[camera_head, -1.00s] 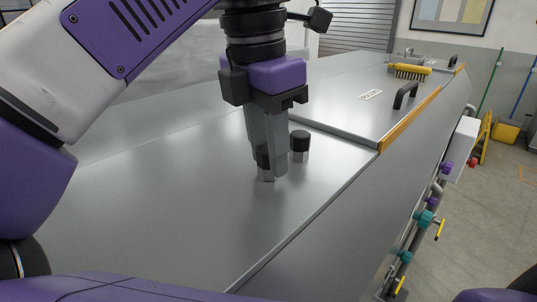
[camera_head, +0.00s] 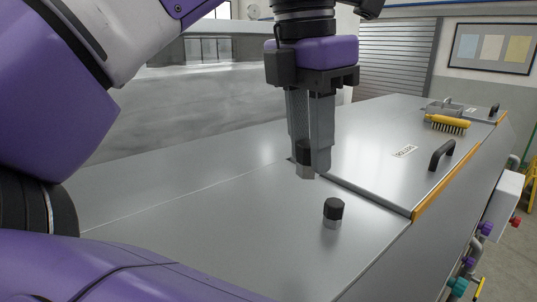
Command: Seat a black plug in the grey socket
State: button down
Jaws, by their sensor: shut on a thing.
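My gripper (camera_head: 312,165) points down with its long grey fingers shut on a black plug (camera_head: 306,158). The plug has a black upper part and a grey lower end showing below the fingertips; the fingers hide part of it. It appears to be held above the metal bench top. A second black plug (camera_head: 333,208) stands upright on the bench, right of and below my gripper in the picture, with a grey part or reflection under it. I cannot make out the grey socket for certain.
The metal bench top (camera_head: 200,240) is bare around the second plug. Behind is a raised panel with a label (camera_head: 405,151), a black handle (camera_head: 441,154) and an orange edge strip (camera_head: 445,186). A yellow brush (camera_head: 447,122) and a grey open box (camera_head: 445,108) lie farther back.

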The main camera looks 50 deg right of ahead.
jog(key=shift+r, duration=1.5)
jog(key=shift+f, duration=0.1)
